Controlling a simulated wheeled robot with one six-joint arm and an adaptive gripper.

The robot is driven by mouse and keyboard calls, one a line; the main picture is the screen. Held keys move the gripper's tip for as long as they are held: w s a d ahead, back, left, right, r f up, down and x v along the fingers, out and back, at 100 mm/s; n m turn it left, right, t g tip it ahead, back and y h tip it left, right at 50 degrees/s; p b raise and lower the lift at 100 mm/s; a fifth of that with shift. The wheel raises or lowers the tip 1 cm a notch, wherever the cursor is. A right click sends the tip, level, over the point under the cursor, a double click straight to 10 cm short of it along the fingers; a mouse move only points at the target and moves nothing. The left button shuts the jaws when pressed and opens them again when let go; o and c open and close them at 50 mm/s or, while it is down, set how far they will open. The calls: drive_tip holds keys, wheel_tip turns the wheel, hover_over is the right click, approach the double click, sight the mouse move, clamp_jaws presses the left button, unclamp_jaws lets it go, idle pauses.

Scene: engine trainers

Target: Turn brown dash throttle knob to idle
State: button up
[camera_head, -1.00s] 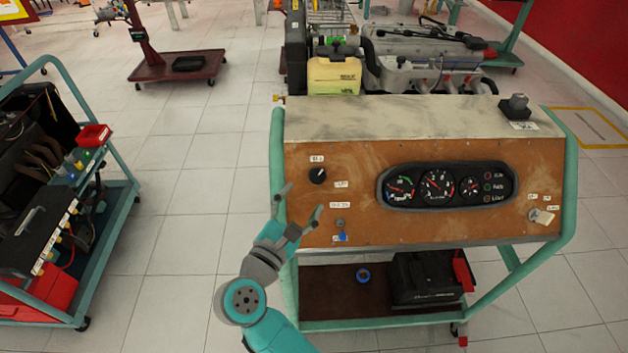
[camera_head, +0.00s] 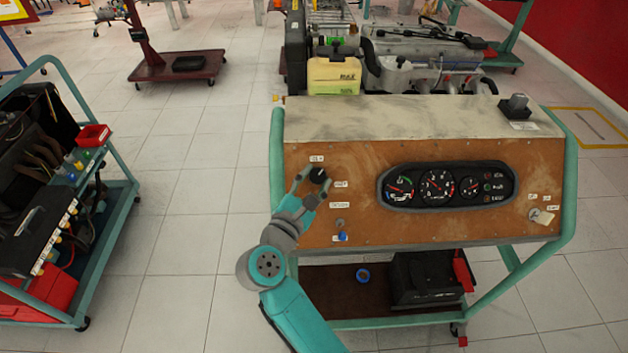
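The throttle knob (camera_head: 318,175) is a round black knob at the upper left of the brown dash panel (camera_head: 360,162). A small white label sits just above it and another to its lower right. My gripper (camera_head: 317,177) is at the knob, reaching up from the lower left, with one finger on the knob's left and the other on its right. The finger gap is about as wide as the knob. I cannot tell whether the fingers touch it. The fingertips partly cover the knob, and its pointer direction is too small to read.
A gauge cluster (camera_head: 446,186) is right of the knob. A small switch with a blue part (camera_head: 342,237) is below it, and a key switch (camera_head: 542,216) is at the far right. The green frame post (camera_head: 277,160) stands close to my arm's left. Open floor lies left of the stand.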

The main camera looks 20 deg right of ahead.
drive_tip(key=shift+c, duration=1.2)
drive_tip(key=shift+n, duration=0.3)
drive_tip(key=n+t+y, duration=0.2)
drive_tip(key=n, duration=0.1)
drive_tip(key=n+t, duration=0.1)
drive_tip(key=shift+s+d+f+n+y, duration=0.2)
drive_tip(key=shift+d+n+y, duration=0.1)
drive_tip(key=shift+y, duration=0.1)
drive_tip(key=shift+d+n+t+y, duration=0.1)
drive_tip(key=shift+n+t+y, duration=0.55)
drive_tip(key=shift+n+y, duration=0.55)
drive_tip(key=shift+n+t+y, duration=0.65)
drive_tip(key=shift+n+y, duration=0.15)
drive_tip(key=shift+n, duration=0.7)
drive_tip(key=o, duration=1.2)
drive_tip(key=shift+c, duration=0.2)
